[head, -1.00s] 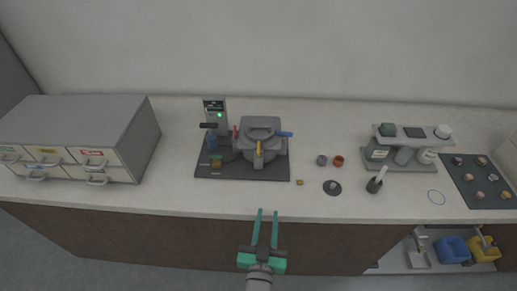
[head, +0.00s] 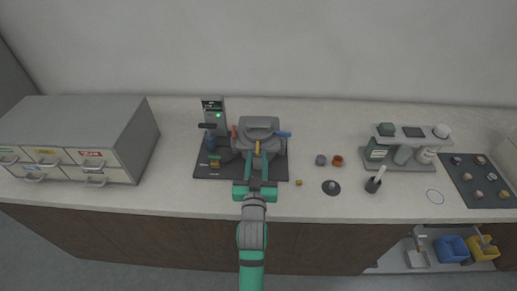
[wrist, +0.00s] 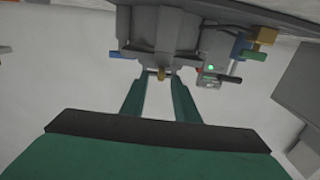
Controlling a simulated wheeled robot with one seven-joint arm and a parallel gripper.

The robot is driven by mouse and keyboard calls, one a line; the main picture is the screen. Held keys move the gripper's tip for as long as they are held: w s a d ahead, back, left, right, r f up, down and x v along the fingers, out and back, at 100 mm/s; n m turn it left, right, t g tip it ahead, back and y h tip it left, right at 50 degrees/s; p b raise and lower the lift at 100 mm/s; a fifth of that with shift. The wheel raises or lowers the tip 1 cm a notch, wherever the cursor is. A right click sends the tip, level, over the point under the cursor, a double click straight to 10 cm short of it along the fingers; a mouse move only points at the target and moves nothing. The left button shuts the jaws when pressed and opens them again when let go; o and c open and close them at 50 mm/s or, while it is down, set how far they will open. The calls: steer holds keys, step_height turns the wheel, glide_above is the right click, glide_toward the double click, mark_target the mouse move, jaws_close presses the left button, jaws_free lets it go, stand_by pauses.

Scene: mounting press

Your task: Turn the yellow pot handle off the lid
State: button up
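The press pot (head: 262,134) stands on a dark base plate, its grey lid (head: 259,124) on top. The yellow handle (head: 257,147) is at the front of the pot, pointing toward me. In the wrist view the yellow handle (wrist: 161,74) shows small between the far ends of the fingers. My gripper (head: 256,162) is open in front of the pot, its two green fingers pointing at it. In the wrist view my gripper (wrist: 159,90) has a clear gap between the fingers. I cannot tell whether a fingertip touches the handle.
A red handle (head: 234,132) and a blue handle (head: 284,134) stick out at the pot's sides. A control post (head: 214,113) with a green light stands left.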

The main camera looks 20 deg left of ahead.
mark_target(257, 154)
steer(key=x, duration=0.3)
steer(key=shift+w+a, duration=0.2)
steer(key=shift+a, duration=0.1)
steer(key=shift+w, duration=0.6)
steer(key=shift+c, duration=0.3)
jaws_close()
